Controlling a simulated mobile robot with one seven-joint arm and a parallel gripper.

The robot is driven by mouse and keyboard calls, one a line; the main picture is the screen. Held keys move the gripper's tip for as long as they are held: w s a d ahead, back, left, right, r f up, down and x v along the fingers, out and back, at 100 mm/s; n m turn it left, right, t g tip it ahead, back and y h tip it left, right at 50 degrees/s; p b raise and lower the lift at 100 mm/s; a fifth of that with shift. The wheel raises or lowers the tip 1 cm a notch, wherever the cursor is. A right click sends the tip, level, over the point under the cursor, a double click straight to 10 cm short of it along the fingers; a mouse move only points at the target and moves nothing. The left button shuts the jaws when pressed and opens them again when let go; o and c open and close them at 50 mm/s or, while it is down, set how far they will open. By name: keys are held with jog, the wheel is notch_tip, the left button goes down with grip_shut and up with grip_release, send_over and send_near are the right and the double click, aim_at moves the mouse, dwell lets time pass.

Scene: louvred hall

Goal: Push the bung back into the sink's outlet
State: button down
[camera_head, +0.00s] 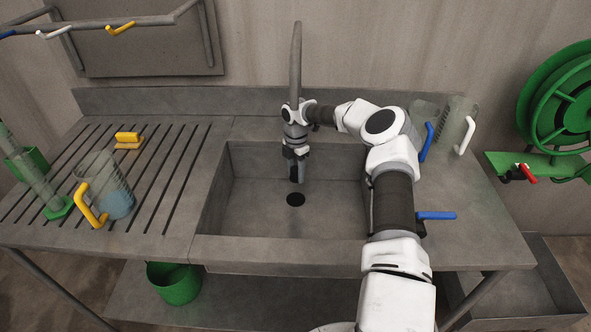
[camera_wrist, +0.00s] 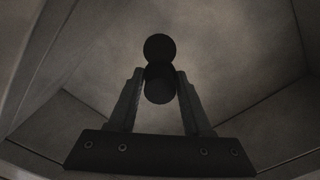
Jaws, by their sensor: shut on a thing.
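The sink (camera_head: 285,246) is a grey rectangular basin set in the metal bench. Its outlet (camera_head: 295,200) shows as a black round spot on the basin floor. My gripper (camera_head: 296,176) points down inside the basin, just above and behind the outlet. In the wrist view my gripper (camera_wrist: 158,74) is shut on the bung (camera_wrist: 158,92), a dark round piece between the fingers. The outlet (camera_wrist: 160,46) is the dark disc beyond it, partly overlapped by the bung in the picture. In the head view the bung cannot be told apart from the dark fingers.
The tap (camera_head: 296,60) rises behind my wrist. Left, the grooved drainer holds a yellow-handled jug (camera_head: 117,200), a yellow block (camera_head: 128,139) and a green-based cylinder (camera_head: 58,207). Clear jugs (camera_head: 456,122) stand back right. A green bucket (camera_head: 173,284) is below. The basin floor is otherwise clear.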

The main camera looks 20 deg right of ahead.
jog(key=b, duration=0.3)
send_over(296, 200)
notch_tip(296, 200, down, 6)
jog(key=shift+w+f, duration=0.1)
jog(key=shift+f, duration=0.1)
jog(key=shift+f+b, duration=0.5)
jog(key=shift+b, duration=0.2)
jog(key=shift+r, duration=0.15)
jog(key=shift+f+b, duration=1.3)
jog(key=shift+f, duration=0.15)
jog(key=shift+r, duration=0.1)
jog(key=shift+c, duration=1.3)
grip_release()
